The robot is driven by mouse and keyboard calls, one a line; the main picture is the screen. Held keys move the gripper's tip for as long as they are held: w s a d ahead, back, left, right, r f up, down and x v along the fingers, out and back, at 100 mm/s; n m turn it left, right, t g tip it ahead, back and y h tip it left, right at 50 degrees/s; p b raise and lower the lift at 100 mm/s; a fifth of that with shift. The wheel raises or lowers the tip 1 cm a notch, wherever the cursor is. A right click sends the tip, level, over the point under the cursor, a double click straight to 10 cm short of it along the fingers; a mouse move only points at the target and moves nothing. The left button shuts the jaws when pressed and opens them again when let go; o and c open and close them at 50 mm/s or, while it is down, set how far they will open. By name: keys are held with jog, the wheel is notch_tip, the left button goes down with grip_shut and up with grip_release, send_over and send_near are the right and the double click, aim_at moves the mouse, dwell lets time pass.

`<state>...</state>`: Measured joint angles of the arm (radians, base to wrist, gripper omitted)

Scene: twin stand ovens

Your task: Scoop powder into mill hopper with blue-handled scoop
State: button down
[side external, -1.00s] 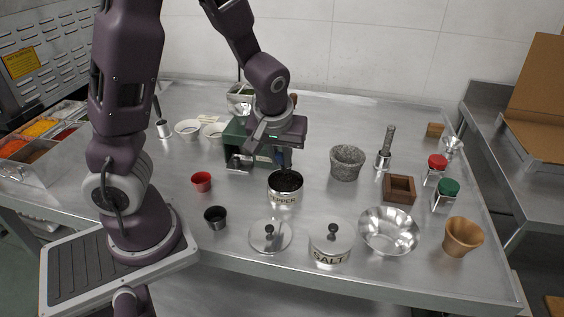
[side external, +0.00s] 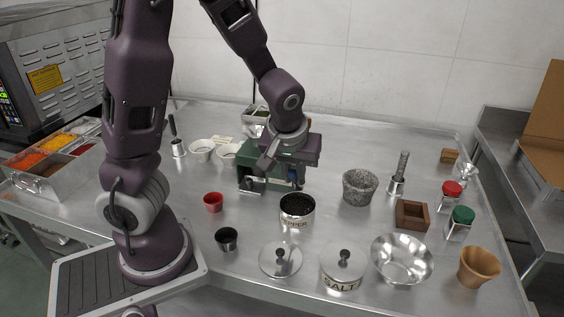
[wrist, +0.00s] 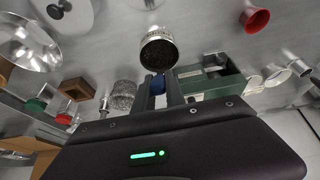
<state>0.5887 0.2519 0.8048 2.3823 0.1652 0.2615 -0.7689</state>
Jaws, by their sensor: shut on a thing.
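My gripper (side external: 299,183) is shut on the blue handle (wrist: 157,86) of the scoop, which shows between the fingers in the wrist view. It hangs just above and behind the open PEPPER canister (side external: 297,219). This round metal tin holds dark powder and also shows in the wrist view (wrist: 158,36). I cannot make out the scoop's bowl or whether it holds powder. The green mill (side external: 251,160) stands behind and left of the canister, partly hidden by my wrist. Its box-shaped hopper (side external: 255,114) shows above it. The mill also shows in the wrist view (wrist: 222,84).
A stone mortar (side external: 360,188) and wooden box (side external: 411,215) stand right of the canister. A SALT canister (side external: 341,272), loose lid (side external: 281,260) and metal bowl (side external: 402,259) are in front. A red cup (side external: 213,202) and dark cup (side external: 227,239) stand left.

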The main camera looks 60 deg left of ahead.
notch_tip(320, 180, up, 15)
jog(key=w+a+m+t+h, duration=0.1)
jog(key=w+a+m+h, duration=0.1)
jog(key=a+m, duration=0.6)
jog(key=w+a+m+h, duration=0.2)
jog(key=a+m, duration=0.2)
jog(key=a, duration=0.8)
jog(key=s+a+m+g+h, duration=0.15)
jog(key=s+a+m, duration=0.4)
jog(key=a, duration=0.55)
jog(key=shift+f, duration=4.2)
jog(key=w+d+g+y, duration=1)
jog(key=g+y, duration=0.2)
jog(key=shift+w+f+g, duration=0.15)
jog(key=shift+f+g, duration=0.1)
jog(key=shift+g, duration=0.1)
